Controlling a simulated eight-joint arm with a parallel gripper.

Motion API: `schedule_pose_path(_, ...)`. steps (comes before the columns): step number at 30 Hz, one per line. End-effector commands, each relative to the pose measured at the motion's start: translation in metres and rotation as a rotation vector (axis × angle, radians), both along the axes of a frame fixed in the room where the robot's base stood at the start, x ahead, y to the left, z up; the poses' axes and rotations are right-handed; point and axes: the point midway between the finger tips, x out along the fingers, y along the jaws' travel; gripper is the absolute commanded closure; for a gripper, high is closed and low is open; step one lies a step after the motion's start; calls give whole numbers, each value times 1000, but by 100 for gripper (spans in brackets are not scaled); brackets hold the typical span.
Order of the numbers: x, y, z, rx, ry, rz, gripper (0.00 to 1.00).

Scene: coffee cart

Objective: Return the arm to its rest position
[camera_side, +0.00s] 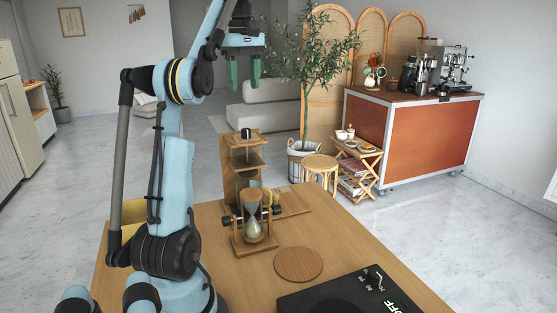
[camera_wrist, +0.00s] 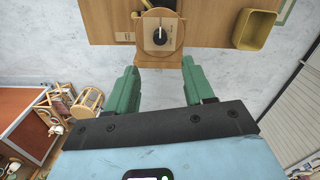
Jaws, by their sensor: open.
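My gripper (camera_side: 244,72) is raised high above the wooden table (camera_side: 344,236) in the side view, with its green fingers pointing down. In the wrist view my gripper (camera_wrist: 164,88) shows two green fingers spread apart with nothing between them. On the table below stands a wooden stand (camera_side: 241,160) with a dark knob on top. The stand's top with the dark knob (camera_wrist: 159,36) also shows in the wrist view, beyond the fingertips.
A round wooden disc (camera_side: 298,264) and a black device (camera_side: 345,295) with a lit display lie on the table. A yellow bin (camera_wrist: 254,29) sits at the table's edge. The coffee cart (camera_side: 425,140), stool (camera_side: 320,166) and potted tree (camera_side: 310,70) stand beyond. The air around my gripper looks clear.

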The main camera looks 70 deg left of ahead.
Motion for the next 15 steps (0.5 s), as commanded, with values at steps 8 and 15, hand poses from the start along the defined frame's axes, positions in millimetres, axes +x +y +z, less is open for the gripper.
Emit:
schedule_pose_path(8,0,0,1,0,0,0,47)
schedule_pose_path(15,11,-9,-1,16,-11,-61,47)
